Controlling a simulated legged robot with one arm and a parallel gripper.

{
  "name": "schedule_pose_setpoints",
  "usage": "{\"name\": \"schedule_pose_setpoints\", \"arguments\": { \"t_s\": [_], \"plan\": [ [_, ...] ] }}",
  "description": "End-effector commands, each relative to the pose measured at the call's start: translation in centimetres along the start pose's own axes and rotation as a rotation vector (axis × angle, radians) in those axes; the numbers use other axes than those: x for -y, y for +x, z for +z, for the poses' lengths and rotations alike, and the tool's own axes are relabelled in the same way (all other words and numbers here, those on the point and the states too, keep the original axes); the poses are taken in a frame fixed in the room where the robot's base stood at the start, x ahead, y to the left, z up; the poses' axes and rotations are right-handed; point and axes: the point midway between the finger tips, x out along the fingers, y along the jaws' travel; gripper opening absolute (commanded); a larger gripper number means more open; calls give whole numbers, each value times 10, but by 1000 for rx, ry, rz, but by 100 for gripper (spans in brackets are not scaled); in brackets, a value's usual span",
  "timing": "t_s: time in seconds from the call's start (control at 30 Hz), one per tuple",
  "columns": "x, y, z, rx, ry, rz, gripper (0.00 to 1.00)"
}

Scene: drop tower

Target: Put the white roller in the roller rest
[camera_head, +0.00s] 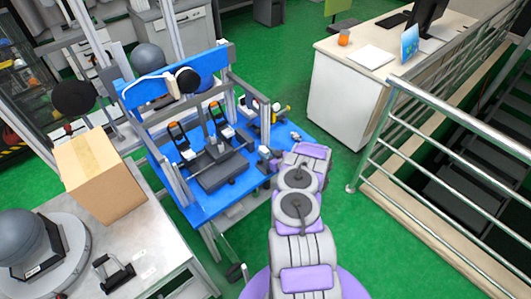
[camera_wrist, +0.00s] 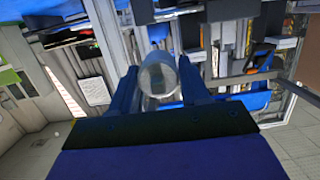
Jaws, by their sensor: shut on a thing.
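In the wrist view, my gripper (camera_wrist: 158,68) is shut on a pale, whitish cylinder, the white roller (camera_wrist: 158,78), with its round end facing the camera. A blue finger stands on each side of it. In the head view, my arm reaches up toward the right side of the blue tower bench; the gripper and the roller cannot be made out clearly there. A small black frame with raised ends (camera_head: 114,272), which looks like the roller rest, stands on the grey table at the lower left, well away from my arm.
The blue tower bench (camera_head: 205,207) carries a dark plate and clamps. A cardboard box (camera_head: 100,180) and a large grey dome (camera_head: 22,238) are on the grey table (camera_head: 160,235). A metal railing (camera_head: 440,110) and a white desk (camera_head: 340,95) stand to the right. Green floor is open between.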

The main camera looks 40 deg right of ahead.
Motion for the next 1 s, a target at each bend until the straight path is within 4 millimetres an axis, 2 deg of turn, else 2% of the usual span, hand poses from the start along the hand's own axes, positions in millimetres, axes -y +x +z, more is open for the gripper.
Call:
{"name": "schedule_pose_setpoints", "arguments": {
  "t_s": [1.0],
  "plan": [
    [0, 15, 74, 0, 0, 0, 11]
  ]
}}
